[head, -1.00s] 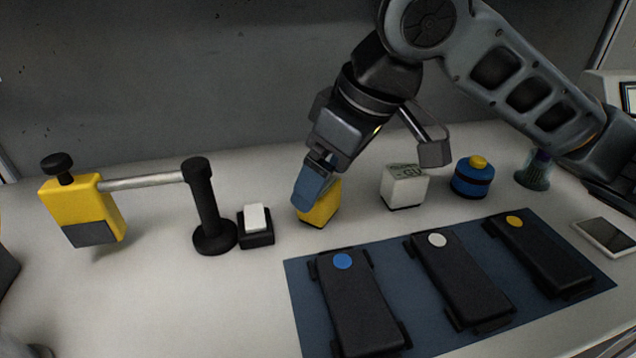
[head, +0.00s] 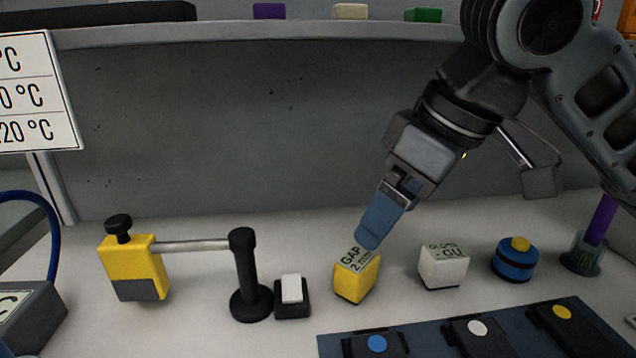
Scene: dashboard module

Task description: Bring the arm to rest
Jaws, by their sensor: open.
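My gripper (head: 368,240) shows in the head view at the end of my arm, which reaches in from the upper right. Its blue fingers point down and to the left. The fingertips are just above and behind a yellow block (head: 355,284) lettered "GAP". Seen side-on, the fingers overlap, and nothing shows held between them. I cannot tell whether the fingertips touch the block.
A white lettered block (head: 443,268) and a blue puck with a yellow knob (head: 514,262) stand to the right. A black rocker switch (head: 292,300), black post (head: 250,285) and yellow unit (head: 135,270) stand left. Dark pedals sit on a blue mat (head: 420,350) in front.

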